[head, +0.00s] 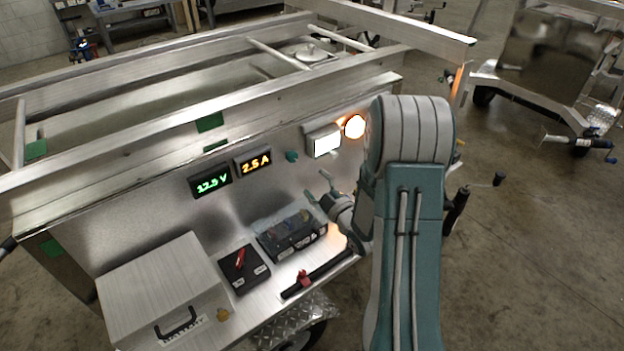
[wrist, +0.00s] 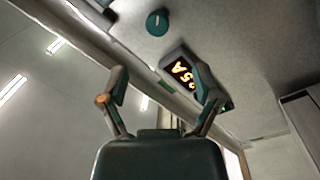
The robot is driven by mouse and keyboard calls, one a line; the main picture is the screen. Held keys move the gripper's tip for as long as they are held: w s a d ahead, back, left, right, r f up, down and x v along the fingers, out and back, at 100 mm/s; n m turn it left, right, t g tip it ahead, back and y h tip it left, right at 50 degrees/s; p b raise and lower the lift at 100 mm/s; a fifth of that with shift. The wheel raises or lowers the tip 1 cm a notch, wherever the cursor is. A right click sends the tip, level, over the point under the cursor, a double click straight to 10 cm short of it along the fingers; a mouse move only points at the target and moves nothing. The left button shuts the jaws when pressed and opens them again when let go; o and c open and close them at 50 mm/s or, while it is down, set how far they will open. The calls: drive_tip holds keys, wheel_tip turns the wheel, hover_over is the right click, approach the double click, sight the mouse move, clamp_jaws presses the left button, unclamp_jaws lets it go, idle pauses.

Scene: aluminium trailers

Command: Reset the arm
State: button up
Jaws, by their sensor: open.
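My gripper (head: 328,188) is raised in front of the trailer's metal panel, above the right part of its shelf. In the wrist view my gripper (wrist: 160,85) has its two fingers spread apart with nothing between them. My teal and grey arm fills the right middle of the head view and hides part of the panel's right end. The wrist view shows the teal knob (wrist: 157,22) and the amber "2.5 A" display (wrist: 183,70) beyond the fingers. No contact between the fingers and the panel is visible.
The panel carries a green "12.5 V" display (head: 211,181), a lit white light (head: 324,143) and a glowing orange lamp (head: 355,126). On the shelf are a silver box (head: 150,285), a red-levered switch box (head: 240,270), a dark clear-topped box (head: 290,232) and a black bar (head: 318,275).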

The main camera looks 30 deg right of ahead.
idle(0.3)
drive_tip(key=s+a+r+m+g+h, duration=0.35)
drive_tip(key=r+m+g, duration=0.2)
drive_tip(key=r, duration=0.55)
drive_tip(key=s+a+r+m+g, duration=0.1)
drive_tip(key=s+a+m+g, duration=0.1)
drive_tip(key=s, duration=0.6)
drive_tip(key=s+a+r+m+g, duration=0.2)
drive_tip(key=s+a+g, duration=0.1)
drive_tip(key=s+a, duration=0.2)
drive_tip(key=s+a+r+m+g, duration=0.2)
drive_tip(key=s+a, duration=0.2)
drive_tip(key=s, duration=0.6)
drive_tip(key=shift+s+y, duration=0.35)
drive_tip(key=shift+y, duration=0.1)
idle(1.1)
